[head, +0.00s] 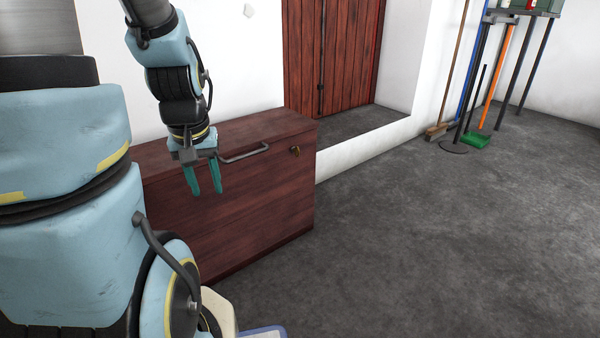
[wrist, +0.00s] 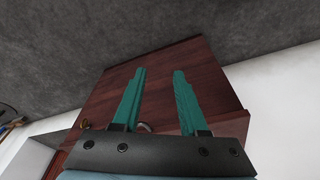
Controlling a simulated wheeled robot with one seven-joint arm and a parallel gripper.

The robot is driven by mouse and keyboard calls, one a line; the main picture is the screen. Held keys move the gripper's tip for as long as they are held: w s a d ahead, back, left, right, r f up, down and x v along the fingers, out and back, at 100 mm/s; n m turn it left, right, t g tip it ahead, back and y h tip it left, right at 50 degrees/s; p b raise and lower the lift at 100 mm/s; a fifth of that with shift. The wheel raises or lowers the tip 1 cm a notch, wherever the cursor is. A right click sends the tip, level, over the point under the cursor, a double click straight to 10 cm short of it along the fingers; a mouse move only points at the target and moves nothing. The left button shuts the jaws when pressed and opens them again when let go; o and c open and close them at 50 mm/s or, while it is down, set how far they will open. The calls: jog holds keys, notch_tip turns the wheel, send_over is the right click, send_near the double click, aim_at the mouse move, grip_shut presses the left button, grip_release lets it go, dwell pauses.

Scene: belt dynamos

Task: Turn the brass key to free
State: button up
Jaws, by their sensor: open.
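A small brass key (head: 295,151) sits on the front of a dark red-brown wooden chest (head: 255,205), near its upper right corner. In the wrist view a small brass-coloured bit, likely the key (wrist: 84,125), shows at the chest's left edge. A grey bar handle (head: 245,155) is on the chest front, left of the key. My gripper (head: 204,192) has teal fingers pointing down, apart and empty, in front of the chest's upper part and left of the key. In the wrist view my gripper (wrist: 158,72) is open over the chest's wooden face. The key's turn angle is too small to tell.
A red plank door (head: 325,55) stands in a recess behind the chest. A green dustpan (head: 476,140) and several long-handled tools lean at the right wall. The grey floor (head: 420,230) right of the chest is clear.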

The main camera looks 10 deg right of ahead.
jog(key=w+d+f+n+y+b, duration=0.35)
jog(key=w+f, duration=0.65)
jog(key=f, duration=0.4)
jog(key=n+t+y+b, duration=0.2)
jog(key=t+y+b, duration=0.1)
jog(key=t, duration=0.7)
send_near(299, 150)
jog(key=shift+h, duration=0.25)
jog(key=x, duration=0.8)
jog(key=shift+w+a+f, duration=0.2)
jog(key=shift+w+f, duration=0.05)
jog(key=shift+w+a+f, duration=0.1)
jog(key=shift+w+a, duration=0.1)
jog(key=shift+w, duration=0.3)
grip_shut()
